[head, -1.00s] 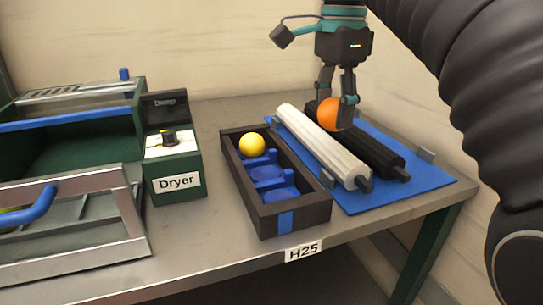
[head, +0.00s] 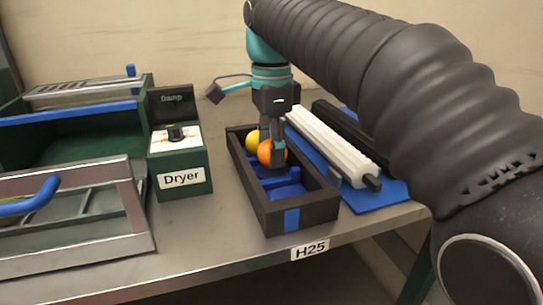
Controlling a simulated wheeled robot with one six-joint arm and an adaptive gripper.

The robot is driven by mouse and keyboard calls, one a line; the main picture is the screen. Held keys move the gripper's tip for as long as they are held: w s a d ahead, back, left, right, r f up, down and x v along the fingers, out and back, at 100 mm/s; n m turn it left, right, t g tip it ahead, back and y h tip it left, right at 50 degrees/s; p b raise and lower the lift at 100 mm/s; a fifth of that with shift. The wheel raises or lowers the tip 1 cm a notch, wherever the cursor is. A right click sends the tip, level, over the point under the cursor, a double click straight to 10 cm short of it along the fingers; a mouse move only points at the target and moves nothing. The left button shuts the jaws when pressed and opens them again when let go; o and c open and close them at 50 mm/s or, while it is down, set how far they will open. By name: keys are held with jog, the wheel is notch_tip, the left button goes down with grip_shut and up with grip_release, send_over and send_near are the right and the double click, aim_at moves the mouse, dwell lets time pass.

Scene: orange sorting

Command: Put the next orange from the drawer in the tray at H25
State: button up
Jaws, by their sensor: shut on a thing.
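My gripper (head: 270,158) is shut on an orange (head: 267,153) and holds it over the dark tray (head: 263,215) with blue seats. The tray stands on the table beside the H25 label (head: 310,249). A yellow fruit (head: 251,141) sits in the tray's far seat, partly hidden behind the orange. A blue seat (head: 285,192) at the near end is empty. The middle seat is partly hidden under my gripper. I cannot tell if the orange touches the tray. The open drawer (head: 75,215) is at the left, with a blue handle (head: 30,198).
The dryer box (head: 180,165) with a knob stands left of the tray. A white roller (head: 330,145) and a black roller (head: 350,133) lie on a blue mat (head: 396,190) right of the tray. My arm covers the mat's far right. Bare table lies between dryer and tray.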

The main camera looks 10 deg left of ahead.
jog(key=shift+f, duration=0.7)
jog(key=shift+f, duration=0.15)
jog(key=o, duration=1.3)
notch_tip(320, 180, up, 8)
jog(key=shift+f+p, duration=0.25)
jog(key=shift+p, duration=0.55)
jog(key=shift+r, duration=0.15)
jog(key=shift+d, duration=0.1)
